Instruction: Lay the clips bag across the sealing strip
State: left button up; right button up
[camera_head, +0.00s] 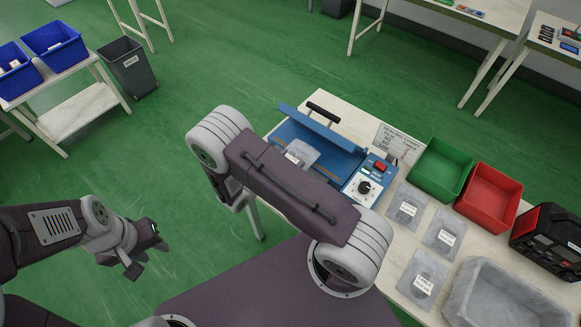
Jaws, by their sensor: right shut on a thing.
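The blue sealer (337,150) stands on the bench with its lid raised at the back. A clear bag (303,151) with a white label lies over the sealer's left part, at the strip; its label is too small to read, and I take it as the clips bag. My right arm crosses in front and hides the bag's near side and most of my right gripper, which is shut on the bag there. The strip (345,170) shows partly right of the bag. My left gripper (149,258) is open and empty over the floor, far left of the bench.
Several labelled bags (443,235) lie on the bench right of the sealer. A green bin (441,165), a red bin (489,195), a grey tray (468,290) and a black device (549,236) stand farther right. A printed card (396,143) lies behind the sealer's control box.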

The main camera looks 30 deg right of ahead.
notch_tip(320, 180, down, 4)
jog(key=shift+s, duration=0.15)
jog(key=shift+f, duration=0.15)
jog(key=shift+f, duration=0.15)
jog(key=o, duration=1.4)
jog(key=shift+c, duration=0.2)
